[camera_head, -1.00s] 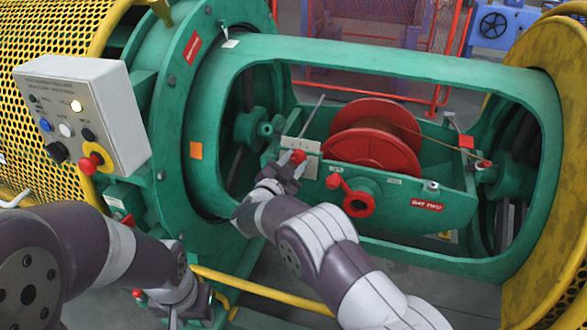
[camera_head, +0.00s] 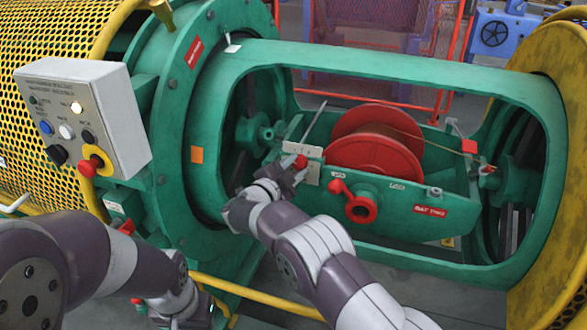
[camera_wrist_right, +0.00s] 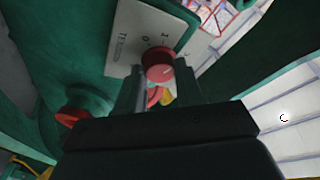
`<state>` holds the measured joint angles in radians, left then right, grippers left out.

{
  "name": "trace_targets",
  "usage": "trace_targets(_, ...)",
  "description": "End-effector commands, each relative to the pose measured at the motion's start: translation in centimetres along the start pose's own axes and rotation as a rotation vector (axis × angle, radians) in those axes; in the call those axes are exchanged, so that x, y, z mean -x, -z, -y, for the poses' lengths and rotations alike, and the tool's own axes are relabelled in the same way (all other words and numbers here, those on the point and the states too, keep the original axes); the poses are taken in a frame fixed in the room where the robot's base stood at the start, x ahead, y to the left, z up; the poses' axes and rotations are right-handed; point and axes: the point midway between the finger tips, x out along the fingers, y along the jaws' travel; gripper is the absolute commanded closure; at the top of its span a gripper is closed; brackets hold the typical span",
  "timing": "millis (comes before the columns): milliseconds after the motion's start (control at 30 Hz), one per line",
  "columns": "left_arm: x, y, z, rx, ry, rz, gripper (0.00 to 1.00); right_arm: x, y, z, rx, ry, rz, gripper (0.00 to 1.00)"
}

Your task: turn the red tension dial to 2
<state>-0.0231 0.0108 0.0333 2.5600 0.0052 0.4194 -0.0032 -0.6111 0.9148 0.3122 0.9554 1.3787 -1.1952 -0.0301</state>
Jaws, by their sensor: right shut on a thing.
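The red tension dial (camera_head: 300,161) sits on a pale scale plate (camera_head: 310,173) at the left end of the green cradle. My right gripper (camera_head: 291,172) is at the dial and shut on it. In the right wrist view the dial (camera_wrist_right: 158,62) shows between the fingertips, with a pale line on its face.
A red crank handle (camera_head: 358,207) is just right of the dial on the cradle front, with a red spool (camera_head: 374,155) behind. The green frame's lower bar (camera_head: 440,257) runs below. A grey control box (camera_head: 85,115) stands at left.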

Motion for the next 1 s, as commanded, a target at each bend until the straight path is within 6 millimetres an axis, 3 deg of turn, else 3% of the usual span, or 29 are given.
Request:
trace_targets(167, 0.0, 0.0, 0.0, 0.0, 0.0, 0.0, 0.57, 0.0, 0.0, 0.0, 0.001, 0.0, 0.001, 0.94)
trace_targets(200, 0.0, 0.0, 0.0, 0.0, 0.0, 0.0, 0.57, 0.0, 0.0, -0.1, 0.001, 0.0, 0.001, 0.6)
trace_targets(267, 0.0, 0.0, 0.0, 0.0, 0.0, 0.0, 0.57, 0.0, 0.0, 0.0, 0.002, 0.0, 0.001, 0.41)
trace_targets(300, 0.0, 0.0, 0.0, 0.0, 0.0, 0.0, 0.57, 0.0, 0.0, 0.0, 0.002, 0.0, 0.001, 0.38)
trace_targets(567, 0.0, 0.0, 0.0, 0.0, 0.0, 0.0, 0.57, 0.1, 0.0, 0.0, 0.002, 0.0, 0.001, 0.38)
trace_targets(667, 0.3, 0.0, 0.0, 0.0, 0.0, 0.0, 0.57, 1.2, 0.1, 0.2, 0.002, 0.001, 0.002, 0.38)
trace_targets(1000, 1.9, 0.2, 0.0, 0.0, 0.0, 0.0, 0.57, 9.9, 0.1, 0.2, 0.002, 0.002, 0.003, 0.38)
